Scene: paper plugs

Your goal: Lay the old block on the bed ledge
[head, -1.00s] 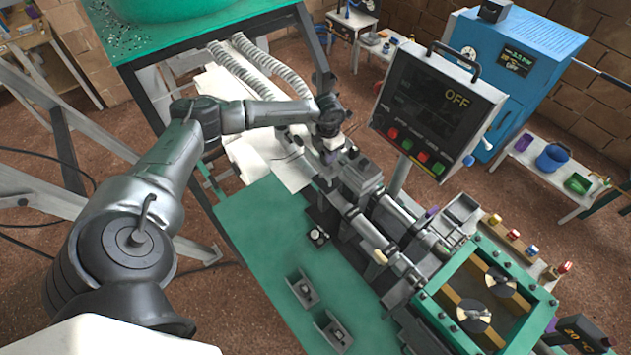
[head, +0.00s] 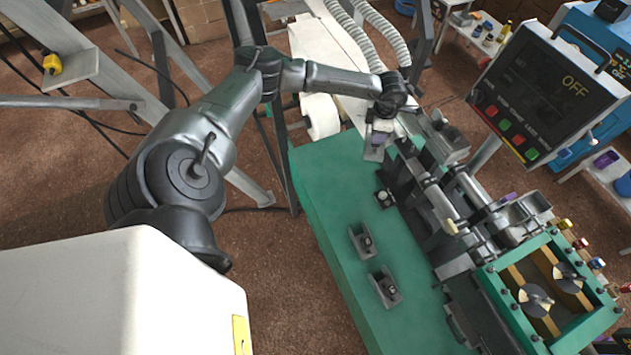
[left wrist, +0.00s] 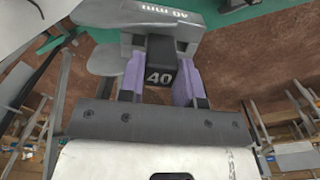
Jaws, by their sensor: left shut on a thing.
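My left gripper (head: 379,138) is over the far end of the green bed ledge (head: 330,195), beside the machine. In the left wrist view its purple-padded fingers (left wrist: 160,80) are shut on the dark tab of a grey block (left wrist: 187,32), marked "40" on the tab and "40 mm" on the body. I take this to be the old block. In the head view the block hangs below the fingers, and its gap to the ledge cannot be told. My right gripper is not in view.
Two small grey holders with dark blocks (head: 362,242) (head: 386,290) stand on the ledge, with a small round part (head: 384,198) near the machine's edge. The ledge's left strip is clear. A control panel (head: 545,85) reading OFF stands at right. White hoses (head: 355,40) run behind.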

